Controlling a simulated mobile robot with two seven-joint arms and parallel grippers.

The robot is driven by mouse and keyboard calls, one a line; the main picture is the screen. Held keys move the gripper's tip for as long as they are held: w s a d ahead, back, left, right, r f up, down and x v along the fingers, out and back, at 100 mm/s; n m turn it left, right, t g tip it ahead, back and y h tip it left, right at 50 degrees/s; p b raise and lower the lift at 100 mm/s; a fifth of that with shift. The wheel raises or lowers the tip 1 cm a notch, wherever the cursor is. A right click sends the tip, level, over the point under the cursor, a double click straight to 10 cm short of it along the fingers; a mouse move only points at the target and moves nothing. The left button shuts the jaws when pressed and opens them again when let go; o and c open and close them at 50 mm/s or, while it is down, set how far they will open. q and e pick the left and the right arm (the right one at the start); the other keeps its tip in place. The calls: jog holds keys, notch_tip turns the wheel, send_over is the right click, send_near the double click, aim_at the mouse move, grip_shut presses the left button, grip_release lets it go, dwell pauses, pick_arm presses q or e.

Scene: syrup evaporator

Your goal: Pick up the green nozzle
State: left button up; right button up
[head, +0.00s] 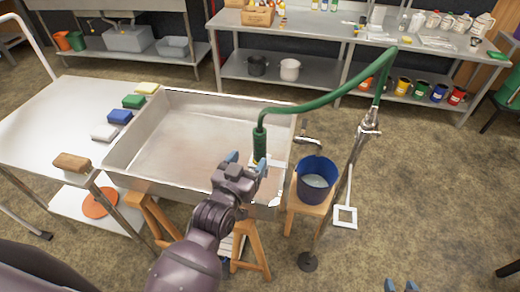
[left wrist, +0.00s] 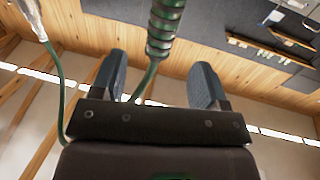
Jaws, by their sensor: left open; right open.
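The green nozzle (head: 260,144) hangs upright at the end of a green hose, over the front right part of the steel pan. In the left wrist view the ribbed green nozzle (left wrist: 165,28) shows just beyond the fingertips, roughly in line with the gap between them. My left gripper (head: 247,161) is open and empty, close to the nozzle's lower part in the head view. Its two fingers also show apart in the left wrist view (left wrist: 160,75). I cannot tell whether a finger touches the nozzle. My right gripper (head: 401,286) is open at the bottom edge, far from the nozzle.
The wide steel pan (head: 190,140) stands on wooden trestles. A metal stand (head: 345,180) carries the green hose (head: 330,97). A blue bucket (head: 316,173) sits on a stool right of the pan. A steel table (head: 55,118) with sponges and a brush is at left.

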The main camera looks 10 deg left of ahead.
aim_at(257, 142)
pick_arm(q)
jog(key=w, duration=0.4)
jog(key=shift+w+d+r, duration=0.15)
jog(key=shift+w+d, duration=0.15)
jog(key=shift+w, duration=0.05)
jog(key=shift+w+d+r, duration=0.15)
jog(key=shift+w, duration=0.95)
jog(key=shift+w+d+r, duration=0.1)
jog(key=shift+w+d, duration=0.05)
jog(key=shift+w, duration=0.95)
jog(key=shift+w+d, duration=0.1)
jog(key=shift+w, duration=0.55)
pick_arm(e)
jog(key=shift+s+r, duration=0.1)
jog(key=shift+r, duration=0.1)
